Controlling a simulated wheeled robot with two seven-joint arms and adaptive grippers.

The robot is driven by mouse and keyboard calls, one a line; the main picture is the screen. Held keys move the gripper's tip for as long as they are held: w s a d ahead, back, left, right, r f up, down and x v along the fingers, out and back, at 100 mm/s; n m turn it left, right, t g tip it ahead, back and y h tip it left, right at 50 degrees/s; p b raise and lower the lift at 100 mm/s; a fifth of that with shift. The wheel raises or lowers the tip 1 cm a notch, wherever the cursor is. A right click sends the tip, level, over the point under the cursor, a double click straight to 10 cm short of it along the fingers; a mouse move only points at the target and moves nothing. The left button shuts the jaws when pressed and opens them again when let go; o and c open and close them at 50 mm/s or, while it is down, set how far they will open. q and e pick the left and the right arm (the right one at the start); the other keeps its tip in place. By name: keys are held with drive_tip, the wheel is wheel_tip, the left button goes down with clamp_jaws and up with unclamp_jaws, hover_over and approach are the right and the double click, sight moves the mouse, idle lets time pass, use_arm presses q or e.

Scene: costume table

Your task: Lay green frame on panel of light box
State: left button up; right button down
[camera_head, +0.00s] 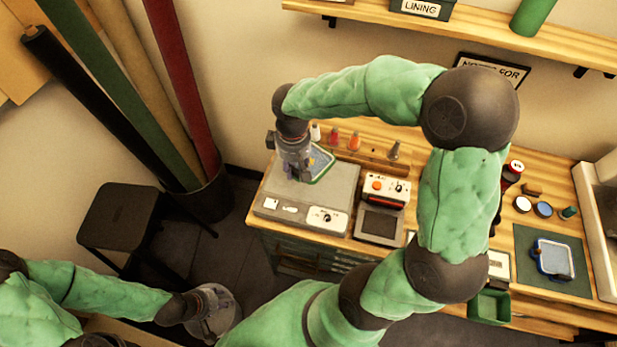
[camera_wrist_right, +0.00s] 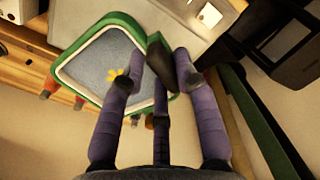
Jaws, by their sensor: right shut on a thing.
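The green frame (camera_head: 321,164) holds grey-blue cloth with a yellow flower. It also shows in the right wrist view (camera_wrist_right: 75,50), with its rim partly hidden by my fingers. My right gripper (camera_head: 296,172) is shut on the frame's edge. The frame is over the back part of the light box (camera_head: 265,202), near its grey panel (camera_head: 335,190); I cannot tell whether they touch. The light box stands at the table's left end, with a knob and a small switch on its front strip. My left gripper (camera_head: 215,318) is low at the left, away from the table; its fingers are unclear.
Several small coloured bottles (camera_head: 354,141) stand behind the light box. A device with an orange button (camera_head: 377,184) is close on its right. A blue frame (camera_head: 553,258) lies on a green mat at the right. A black stool (camera_head: 118,215) and tall rolls (camera_head: 180,75) stand left.

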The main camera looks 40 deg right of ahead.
drive_tip(key=s+d+n+b, duration=0.1)
drive_tip(key=s+d+n, duration=0.15)
drive_tip(key=s, duration=0.45)
drive_tip(key=s+d+n+b, duration=0.1)
drive_tip(key=s+d+n, duration=0.15)
drive_tip(key=s, duration=0.55)
drive_tip(key=b, duration=0.5)
hover_over(309, 192)
drive_tip(key=f, duration=0.5)
drive_tip(key=s+f, duration=0.1)
drive_tip(key=f, duration=0.2)
drive_tip(key=shift+d, duration=0.15)
drive_tip(key=shift+w+f, duration=0.3)
drive_tip(key=shift+f, duration=0.1)
drive_tip(key=f, duration=0.1)
drive_tip(key=f+b, duration=0.1)
drive_tip(key=f, duration=0.1)
drive_tip(key=shift+w+f, duration=0.25)
